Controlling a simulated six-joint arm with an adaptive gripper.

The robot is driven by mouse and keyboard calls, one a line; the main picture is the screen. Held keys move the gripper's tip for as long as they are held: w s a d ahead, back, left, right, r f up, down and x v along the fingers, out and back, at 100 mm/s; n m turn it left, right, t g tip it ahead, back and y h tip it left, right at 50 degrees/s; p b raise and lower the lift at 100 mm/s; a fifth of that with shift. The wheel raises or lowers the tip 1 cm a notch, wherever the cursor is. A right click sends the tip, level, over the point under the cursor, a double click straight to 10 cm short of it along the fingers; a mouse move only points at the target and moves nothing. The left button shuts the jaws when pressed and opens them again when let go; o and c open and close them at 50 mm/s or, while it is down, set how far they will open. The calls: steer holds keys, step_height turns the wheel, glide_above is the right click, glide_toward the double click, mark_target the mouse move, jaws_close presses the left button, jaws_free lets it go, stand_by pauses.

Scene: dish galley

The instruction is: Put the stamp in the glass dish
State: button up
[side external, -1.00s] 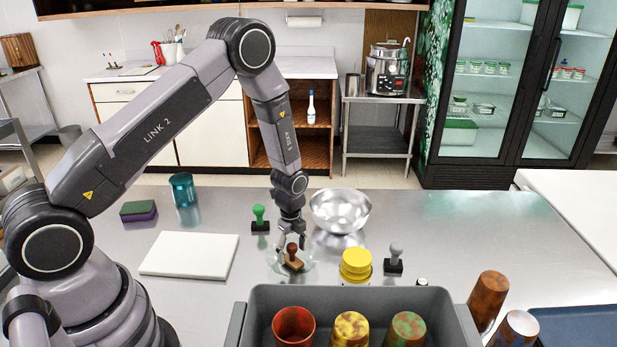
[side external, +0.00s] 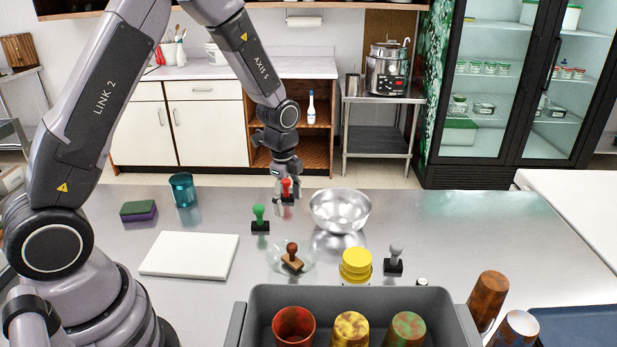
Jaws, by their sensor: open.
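A stamp with a brown handle and dark base (side external: 292,260) sits slightly tilted in the clear glass dish (side external: 309,262). A red-handled stamp (side external: 287,184) stands at the back of the steel table. My gripper (side external: 287,193) is open with its fingers at the red stamp, one to either side in the picture; contact cannot be told. A green-handled stamp (side external: 259,215) stands in front of it to the left. A grey-handled stamp (side external: 395,258) stands at the right.
A metal bowl (side external: 340,213) stands right of my gripper. Yellow stacked containers (side external: 356,264) stand beside the dish. A grey bin (side external: 388,295) with several cups is at the front. A white board (side external: 189,256), a sponge (side external: 138,211) and a teal cup (side external: 183,189) are at the left.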

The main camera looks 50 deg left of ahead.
steer(key=s+r+n+t, duration=0.2)
steer(key=s+r+n, duration=0.3)
steer(key=s+r, duration=0.45)
steer(key=s+r+n+t, duration=0.1)
steer(key=s+r+n, duration=0.45)
steer(key=r, duration=0.65)
steer(key=s+r+n+t, duration=0.1)
steer(key=s+n, duration=0.3)
steer(key=s, duration=0.5)
steer(key=shift+s+d+r+t, duration=0.25)
steer(key=shift+d+r+t, duration=0.05)
steer(key=shift+r+t, duration=0.1)
